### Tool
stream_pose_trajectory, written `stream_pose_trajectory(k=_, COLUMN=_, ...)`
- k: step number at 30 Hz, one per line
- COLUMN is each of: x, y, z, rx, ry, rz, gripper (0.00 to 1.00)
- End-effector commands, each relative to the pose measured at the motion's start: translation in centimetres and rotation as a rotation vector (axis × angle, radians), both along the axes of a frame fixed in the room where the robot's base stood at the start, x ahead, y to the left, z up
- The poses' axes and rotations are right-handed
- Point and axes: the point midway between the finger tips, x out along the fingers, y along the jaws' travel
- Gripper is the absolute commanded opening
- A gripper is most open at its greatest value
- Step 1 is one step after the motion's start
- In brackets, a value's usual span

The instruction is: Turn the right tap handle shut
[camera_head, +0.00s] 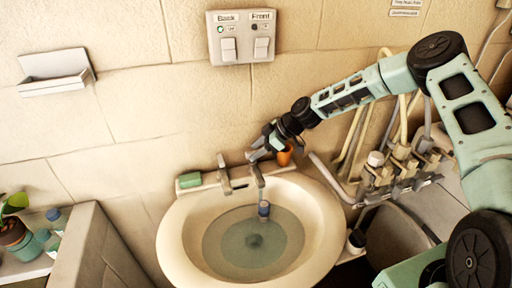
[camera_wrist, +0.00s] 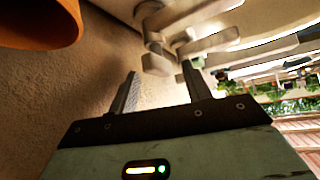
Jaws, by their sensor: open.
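The right tap (camera_head: 258,178) stands on the back rim of the white basin (camera_head: 170,232), with its small pale handle (camera_head: 252,156) on top at my gripper's tips. My gripper (camera_head: 256,149) is open, just above and behind the right tap. In the wrist view the two fingers (camera_wrist: 161,72) are apart, and the near tap's handle (camera_wrist: 156,64) shows between and just beyond their tips. I cannot tell whether either finger touches it. The left tap (camera_head: 224,174) stands to the left.
An orange cup (camera_head: 285,156) is close to the right of my gripper; it also fills the wrist view's upper left (camera_wrist: 35,22). A green soap bar (camera_head: 190,180) lies left of the taps. Pipes and valves (camera_head: 385,180) crowd the right.

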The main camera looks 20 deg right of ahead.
Motion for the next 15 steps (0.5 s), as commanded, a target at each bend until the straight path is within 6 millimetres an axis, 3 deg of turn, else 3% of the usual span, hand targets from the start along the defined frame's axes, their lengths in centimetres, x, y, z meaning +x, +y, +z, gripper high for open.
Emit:
stream_pose_trajectory(k=12, x=0.20, y=0.57, z=-0.68, rx=-0.001, ry=0.000, rz=0.000, gripper=0.49)
stream_pose_trajectory(k=15, x=0.20, y=0.57, z=-0.67, rx=0.000, ry=0.000, rz=0.000, gripper=0.24)
